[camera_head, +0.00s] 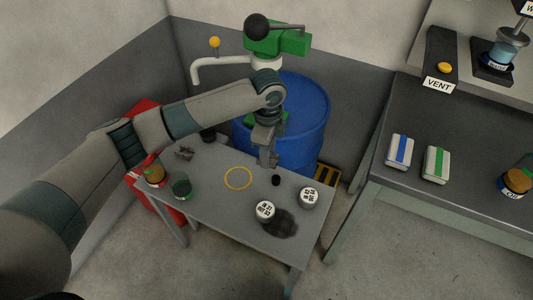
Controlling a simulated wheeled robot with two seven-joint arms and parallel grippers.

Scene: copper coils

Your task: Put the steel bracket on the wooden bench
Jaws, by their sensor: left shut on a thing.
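My left gripper (267,147) is above the back right part of a small grey table (215,205), in front of a blue drum. It points down and is shut on a small grey thing, too small and too close in colour to the fingers to name surely. A dark grey, angular metal piece (184,153) lies at the table's back left corner. I cannot tell which of these is the steel bracket. No surface here looks clearly wooden. My right gripper is out of view.
The table holds a yellow ring (238,178), a small black cylinder (276,180), two white-lidded jars (309,197) and (265,211), and dark jars (181,187) at left. The blue drum (305,110) stands behind. A dark bench (430,120) at right carries two boxes (436,164).

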